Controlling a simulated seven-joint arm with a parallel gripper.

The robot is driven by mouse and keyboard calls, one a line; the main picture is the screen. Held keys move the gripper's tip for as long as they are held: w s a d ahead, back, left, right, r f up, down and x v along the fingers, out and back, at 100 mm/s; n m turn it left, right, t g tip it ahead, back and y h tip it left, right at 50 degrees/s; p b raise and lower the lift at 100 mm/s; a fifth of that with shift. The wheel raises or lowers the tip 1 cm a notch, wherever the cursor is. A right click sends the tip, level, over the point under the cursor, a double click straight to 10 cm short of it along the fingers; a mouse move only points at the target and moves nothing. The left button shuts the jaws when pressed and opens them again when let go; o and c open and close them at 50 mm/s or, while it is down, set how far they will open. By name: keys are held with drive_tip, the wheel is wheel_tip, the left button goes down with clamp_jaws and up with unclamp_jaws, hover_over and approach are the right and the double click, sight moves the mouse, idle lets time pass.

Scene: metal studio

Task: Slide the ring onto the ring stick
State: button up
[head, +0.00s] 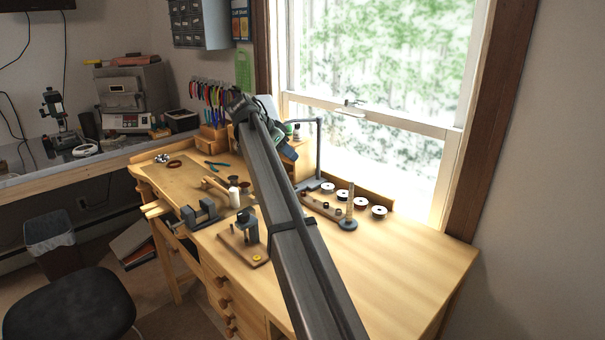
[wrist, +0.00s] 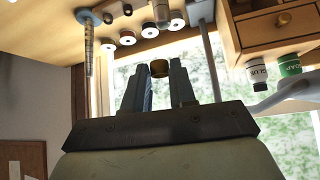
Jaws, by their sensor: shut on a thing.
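The ring stick, a tapered pale rod on a round grey-blue base, stands upright on the workbench right of my arm in the head view (head: 350,204). In the wrist view, which looks upside down, the ring stick (wrist: 88,48) is at the upper left. My gripper (wrist: 159,72) is shut on a small gold-brown ring (wrist: 159,68) at its fingertips. The ring is apart from the stick, to its right in the wrist view. I cannot make out the ring or fingertips in the head view.
White spools (head: 361,203) stand around the stick on the workbench (head: 410,260). A grey lamp post (head: 319,150) and small wooden drawers (wrist: 275,30) are near my gripper. A clamp block (head: 241,232) and small vise (head: 199,213) sit left of my arm. The bench's right side is clear.

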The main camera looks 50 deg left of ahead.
drive_tip(key=w+d+r+m, duration=0.1)
drive_tip(key=w+d+r, duration=0.2)
drive_tip(key=w+d, duration=0.6)
drive_tip(key=n, duration=0.1)
hover_over(351, 184)
drive_tip(key=s, duration=0.1)
drive_tip(key=shift+a+f, duration=0.15)
drive_tip(key=shift+f, duration=0.1)
drive_tip(key=shift+f, duration=2.3)
drive_tip(key=shift+f, duration=1.65)
drive_tip(key=o, duration=0.9)
drive_tip(key=shift+s+r, duration=0.1)
